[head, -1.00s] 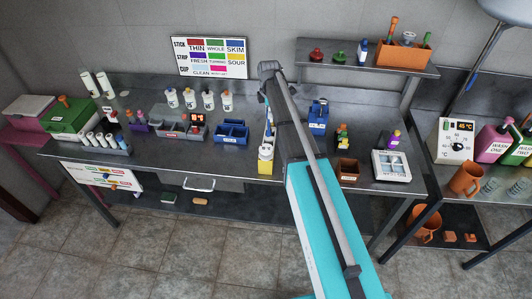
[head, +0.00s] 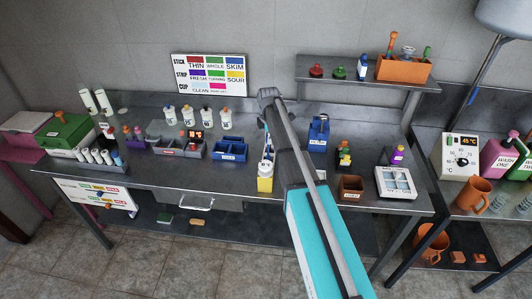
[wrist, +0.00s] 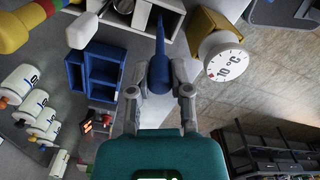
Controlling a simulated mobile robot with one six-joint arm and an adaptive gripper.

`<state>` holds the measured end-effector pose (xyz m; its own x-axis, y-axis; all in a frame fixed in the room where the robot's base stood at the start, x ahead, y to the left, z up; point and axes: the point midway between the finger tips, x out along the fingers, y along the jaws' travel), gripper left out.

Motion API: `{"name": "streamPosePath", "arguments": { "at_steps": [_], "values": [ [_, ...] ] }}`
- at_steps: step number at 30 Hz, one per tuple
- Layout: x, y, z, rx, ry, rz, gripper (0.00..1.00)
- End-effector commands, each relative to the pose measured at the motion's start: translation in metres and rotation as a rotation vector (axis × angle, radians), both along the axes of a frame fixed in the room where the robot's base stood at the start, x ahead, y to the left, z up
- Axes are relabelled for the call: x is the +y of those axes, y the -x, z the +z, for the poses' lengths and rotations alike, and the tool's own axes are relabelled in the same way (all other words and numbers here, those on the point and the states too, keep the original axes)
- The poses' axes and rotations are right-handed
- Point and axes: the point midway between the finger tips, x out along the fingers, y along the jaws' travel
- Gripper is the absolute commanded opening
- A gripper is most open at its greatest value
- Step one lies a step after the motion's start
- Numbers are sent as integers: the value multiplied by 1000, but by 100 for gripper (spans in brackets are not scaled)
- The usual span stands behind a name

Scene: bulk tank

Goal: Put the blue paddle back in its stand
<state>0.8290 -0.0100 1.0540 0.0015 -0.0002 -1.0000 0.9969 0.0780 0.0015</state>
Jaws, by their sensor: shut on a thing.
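In the wrist view my gripper (wrist: 160,92) is shut on the blue paddle (wrist: 158,72). Its thick blue part sits between the fingertips, and a thin blue end points to the top of the picture. In the head view my gripper is mostly hidden behind my own arm, above the middle of the steel bench. An orange holder (head: 402,70) with orange- and green-handled tools stands on the raised shelf; it may be the stand, but I cannot tell for sure. A blue holder (head: 318,140) stands on the bench right of my arm.
A blue divided tray (head: 231,151) and a yellow box with a white dial (head: 265,184) are near my gripper. The dial (wrist: 222,58) shows close on the right in the wrist view. Several white bottles stand at the bench's back. The raised shelf (head: 345,77) overhangs the right part.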

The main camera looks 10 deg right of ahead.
Motion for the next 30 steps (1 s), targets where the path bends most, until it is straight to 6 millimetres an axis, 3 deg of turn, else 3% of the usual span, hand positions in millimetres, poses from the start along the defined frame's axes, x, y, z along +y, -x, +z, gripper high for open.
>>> {"name": "streamPosePath", "arguments": {
  "at_steps": [4,20,30],
  "values": [
    [0,0,-12,0,0,0,0],
    [1,0,-14,0,0,1,0],
    [1,0,-40,0,0,1,0]
  ]
}}
